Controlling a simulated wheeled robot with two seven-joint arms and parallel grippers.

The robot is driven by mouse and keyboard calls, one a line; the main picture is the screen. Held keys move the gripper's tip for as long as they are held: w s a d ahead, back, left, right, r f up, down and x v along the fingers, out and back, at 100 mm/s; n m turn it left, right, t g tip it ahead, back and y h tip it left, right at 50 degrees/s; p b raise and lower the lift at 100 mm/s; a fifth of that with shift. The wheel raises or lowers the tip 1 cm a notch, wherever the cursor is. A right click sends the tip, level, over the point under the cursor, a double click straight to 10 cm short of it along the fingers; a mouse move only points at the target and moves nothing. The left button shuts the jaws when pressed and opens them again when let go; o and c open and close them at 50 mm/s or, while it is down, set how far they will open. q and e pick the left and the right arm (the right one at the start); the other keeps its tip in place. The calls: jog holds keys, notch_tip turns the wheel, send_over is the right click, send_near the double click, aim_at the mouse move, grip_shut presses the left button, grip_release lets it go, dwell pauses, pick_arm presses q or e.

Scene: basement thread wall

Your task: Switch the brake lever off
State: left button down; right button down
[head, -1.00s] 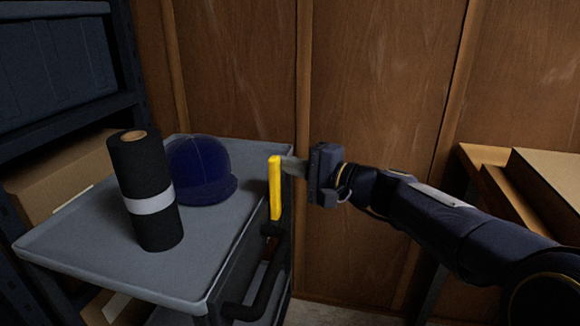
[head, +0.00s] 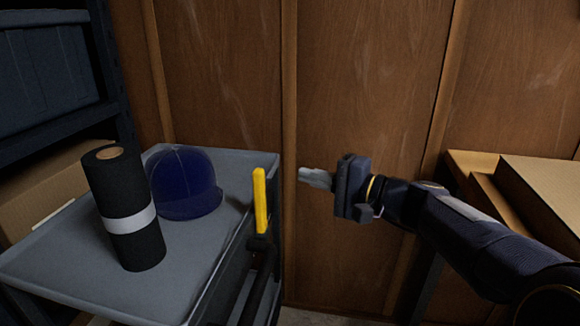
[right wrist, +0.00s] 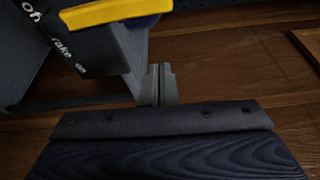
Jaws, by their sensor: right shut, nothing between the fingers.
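The brake lever (head: 260,200) is a yellow bar standing nearly upright at the right edge of a grey cart (head: 205,262). In the right wrist view the yellow lever (right wrist: 115,12) lies across the top, above a dark plate (right wrist: 85,45) with white lettering, partly cut off, on which "on" and part of "brake" can be read. My right gripper (head: 303,174) is shut and empty, to the right of the lever and apart from it. Its closed fingertips (right wrist: 159,68) show below the lever in the right wrist view. My left gripper is not in view.
A black roll with a white band (head: 125,205) and a dark blue cap (head: 185,182) are on the cart top. A wooden wall (head: 365,75) stands behind. Brown boxes (head: 545,185) are at the right, and a dark shelf (head: 50,75) is at the left.

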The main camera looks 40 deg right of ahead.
jog(key=shift+v, duration=1.2)
